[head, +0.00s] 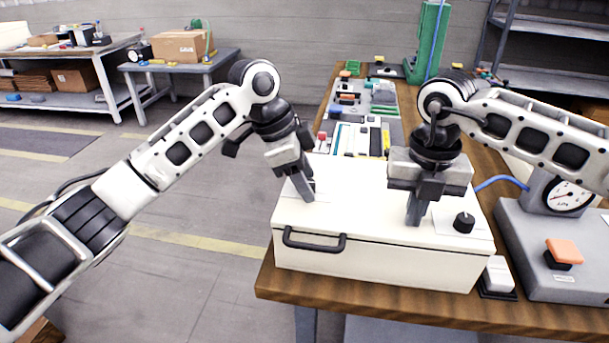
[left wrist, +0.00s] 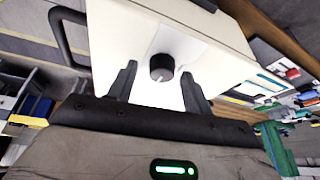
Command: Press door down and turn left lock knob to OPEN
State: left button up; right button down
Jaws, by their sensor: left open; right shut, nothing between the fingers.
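The white box's door (head: 365,222) is its flat top lid, with a black handle (head: 314,241) on the front; it looks closed. My left gripper (head: 306,192) is open over the lid's left part, fingers pointing down. In the left wrist view the dark round left lock knob (left wrist: 162,67) lies between its two fingertips, with no clear grip on it. In the head view that knob is hidden by the gripper. My right gripper (head: 415,215) is shut and empty, its tips at the lid; contact is hard to tell. The right knob (head: 464,222) stands uncovered beside it.
The box stands on a wooden workbench (head: 380,307). To its right are a white switch (head: 498,274) and a grey unit with a gauge (head: 568,195) and orange button (head: 565,250). Tools and parts (head: 362,110) lie behind the box. Floor at left is free.

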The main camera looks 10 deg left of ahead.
jog(key=shift+s+f, duration=0.15)
jog(key=shift+f, duration=0.2)
pick_arm(q)
jog(key=c, duration=1)
jog(key=n, duration=0.2)
jog(key=n+t+y, duration=0.1)
jog(key=n, duration=0.1)
jog(key=shift+s+d+f+n+t, duration=0.1)
jog(key=shift+s+d+n+t, duration=0.05)
jog(key=shift+n+t, duration=0.2)
jog(key=n, duration=0.2)
jog(key=n+t+y, duration=0.1)
jog(key=n, duration=0.1)
jog(key=shift+d+n+y, duration=0.1)
jog(key=shift+n+y, duration=0.15)
jog(key=shift+y, duration=0.05)
jog(key=n+y, duration=0.1)
jog(key=n, duration=0.4)
jog(key=shift+d+y, duration=0.15)
jog(key=shift+y, duration=0.25)
jog(key=shift+n+y, duration=0.6)
jog(key=shift+n, duration=1.1)
